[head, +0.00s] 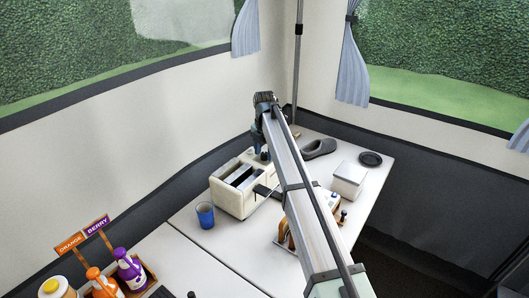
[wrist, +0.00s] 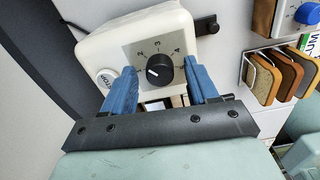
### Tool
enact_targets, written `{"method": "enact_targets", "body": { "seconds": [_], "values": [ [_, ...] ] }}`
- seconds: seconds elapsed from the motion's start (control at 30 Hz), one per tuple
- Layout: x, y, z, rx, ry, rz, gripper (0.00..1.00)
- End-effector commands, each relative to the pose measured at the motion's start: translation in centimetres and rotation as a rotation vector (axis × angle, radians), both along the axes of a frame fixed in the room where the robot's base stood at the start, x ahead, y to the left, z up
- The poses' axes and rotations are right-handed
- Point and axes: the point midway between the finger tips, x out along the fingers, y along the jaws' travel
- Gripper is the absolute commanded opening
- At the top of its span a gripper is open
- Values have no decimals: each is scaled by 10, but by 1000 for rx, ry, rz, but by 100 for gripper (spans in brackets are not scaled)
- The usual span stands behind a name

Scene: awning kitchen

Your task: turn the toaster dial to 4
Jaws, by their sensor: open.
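The cream toaster (head: 230,202) stands on the white table, and its dial face fills the upper middle of the wrist view (wrist: 105,50). The black round dial (wrist: 164,77) has a white mark on its left side, pointing left of the printed 2. The numbers 2, 3 and 4 show above and beside it. My gripper (wrist: 160,66) is open, with one blue finger on each side of the dial. I cannot tell whether either finger touches it. In the head view, my arm hides the dial side.
A round white button (wrist: 106,77) sits left of the dial. A blue cup (head: 205,215) stands close to the toaster. A white box (head: 348,180), a black dish (head: 370,158) and a dark shoe-shaped thing (head: 319,148) lie farther right. A rack of brown slices (wrist: 264,82) shows at right.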

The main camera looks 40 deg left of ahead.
Motion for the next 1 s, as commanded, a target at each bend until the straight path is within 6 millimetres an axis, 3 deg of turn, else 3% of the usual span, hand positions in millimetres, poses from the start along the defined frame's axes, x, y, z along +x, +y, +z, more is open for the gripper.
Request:
{"method": "enact_targets", "body": {
  "seconds": [0.33, 0.9, 1.0],
  "values": [
    [0, 0, -2, 0, 0, 0, 58],
    [0, 0, -2, 0, 0, 0, 3],
    [0, 0, -2, 0, 0, -2, 3]
  ]
}}
